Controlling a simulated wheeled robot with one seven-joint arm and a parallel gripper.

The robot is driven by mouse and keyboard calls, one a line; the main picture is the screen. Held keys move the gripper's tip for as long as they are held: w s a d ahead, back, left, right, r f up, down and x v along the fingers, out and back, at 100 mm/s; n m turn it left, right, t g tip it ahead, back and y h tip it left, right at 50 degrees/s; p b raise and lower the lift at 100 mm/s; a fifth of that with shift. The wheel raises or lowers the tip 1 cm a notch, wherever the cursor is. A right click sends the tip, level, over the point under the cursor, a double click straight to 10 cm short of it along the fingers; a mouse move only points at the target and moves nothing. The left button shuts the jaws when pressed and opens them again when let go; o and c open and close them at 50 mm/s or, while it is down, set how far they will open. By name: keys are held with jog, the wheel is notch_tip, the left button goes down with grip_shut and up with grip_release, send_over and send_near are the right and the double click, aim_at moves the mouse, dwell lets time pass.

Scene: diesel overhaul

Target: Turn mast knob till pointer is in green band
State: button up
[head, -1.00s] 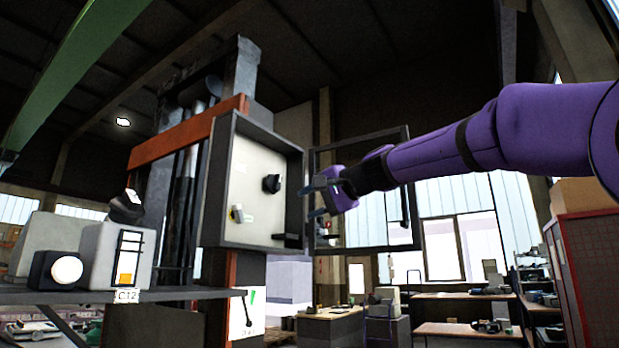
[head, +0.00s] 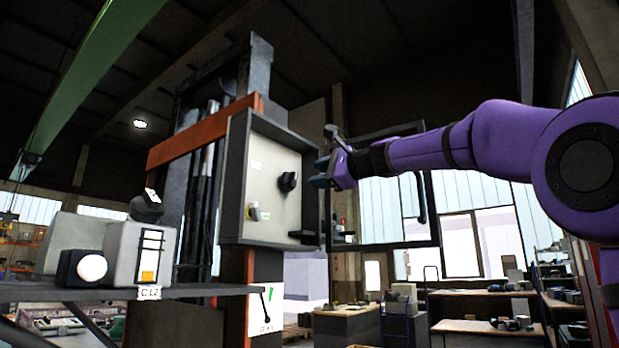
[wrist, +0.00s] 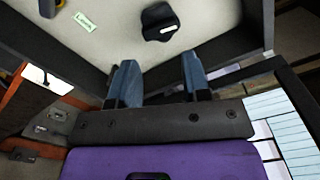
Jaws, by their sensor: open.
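A black knob (head: 288,181) with a pale mark sits on the light back panel of an open grey cabinet (head: 235,180) on the mast. It also shows in the wrist view (wrist: 160,22), ahead of the fingertips. A second, smaller knob with yellow on it (head: 254,212) sits lower left on the panel. My gripper (head: 321,173) is open and empty at the cabinet's right side, apart from the black knob. In the wrist view its two blue fingers (wrist: 160,78) are spread. Below the cabinet, a white plate (head: 266,305) carries a dark pointer and a green band; the pointer appears just left of the green.
The cabinet's framed door (head: 430,205) stands open to the right, behind my arm. A ledge (wrist: 220,48) lies near the fingers in the wrist view. A shelf (head: 200,291) with grey boxes juts out at left. Workbenches (head: 480,325) stand farther back.

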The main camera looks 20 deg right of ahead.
aim_at(295, 180)
jog(key=shift+w+a+m, duration=0.35)
jog(key=shift+w+m, duration=0.15)
jog(key=shift+m, duration=2.15)
jog(key=shift+w+a+m, duration=0.4)
jog(key=shift+w+m, duration=0.05)
jog(key=shift+m, duration=2.25)
jog(key=shift+w+a+m, duration=0.35)
jog(key=shift+w+m, duration=0.15)
jog(key=shift+m, duration=2.15)
jog(key=shift+w+a, duration=0.15)
jog(key=shift+x, duration=1.45)
grip_shut()
jog(key=shift+n, duration=2.3)
